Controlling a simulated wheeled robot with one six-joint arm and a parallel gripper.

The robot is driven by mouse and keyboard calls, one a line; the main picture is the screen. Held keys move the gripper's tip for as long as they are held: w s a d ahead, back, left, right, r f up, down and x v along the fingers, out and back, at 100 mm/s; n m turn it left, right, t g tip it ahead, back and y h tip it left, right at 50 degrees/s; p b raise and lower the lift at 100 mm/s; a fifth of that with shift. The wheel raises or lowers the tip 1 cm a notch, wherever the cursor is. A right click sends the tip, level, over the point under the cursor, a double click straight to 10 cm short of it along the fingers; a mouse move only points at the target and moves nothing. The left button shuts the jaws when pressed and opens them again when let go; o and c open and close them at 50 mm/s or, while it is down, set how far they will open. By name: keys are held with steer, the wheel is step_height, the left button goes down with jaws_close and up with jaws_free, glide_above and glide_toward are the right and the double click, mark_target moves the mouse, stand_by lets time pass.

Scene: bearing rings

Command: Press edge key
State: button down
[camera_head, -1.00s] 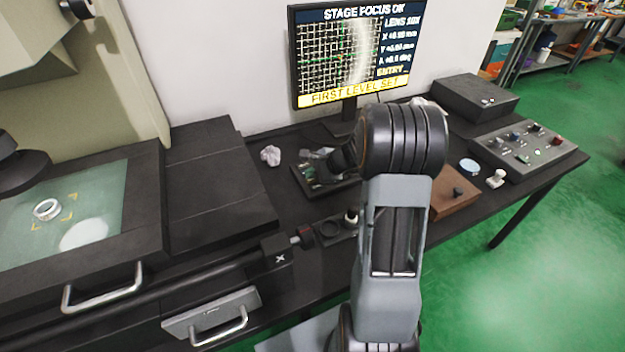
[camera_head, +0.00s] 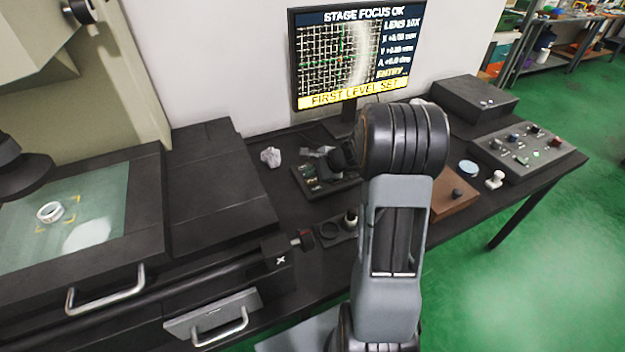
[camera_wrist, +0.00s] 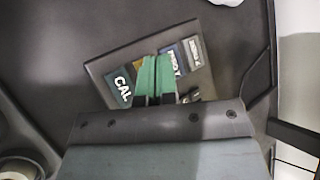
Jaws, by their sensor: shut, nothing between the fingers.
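A small dark keypad (camera_head: 313,187) lies on the bench below the monitor. My gripper (camera_wrist: 154,62) has green fingers held together over the keypad's middle, between the CAL key and the blue key. They hide whatever key lies under them. I cannot tell whether the tips touch it. No key marked edge can be read. In the head view my arm hides part of the keypad.
The monitor (camera_head: 349,98) reads STAGE FOCUS OK and FIRST LEVEL SET. A metal ring (camera_head: 50,212) sits on the glass stage (camera_head: 100,200) at left. A crumpled white piece (camera_head: 270,156) lies left of the keypad. A control box (camera_head: 530,150) stands at right.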

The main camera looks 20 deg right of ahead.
mark_target(313, 181)
steer(key=shift+r+p, duration=1.9)
steer(key=shift+r, duration=0.6)
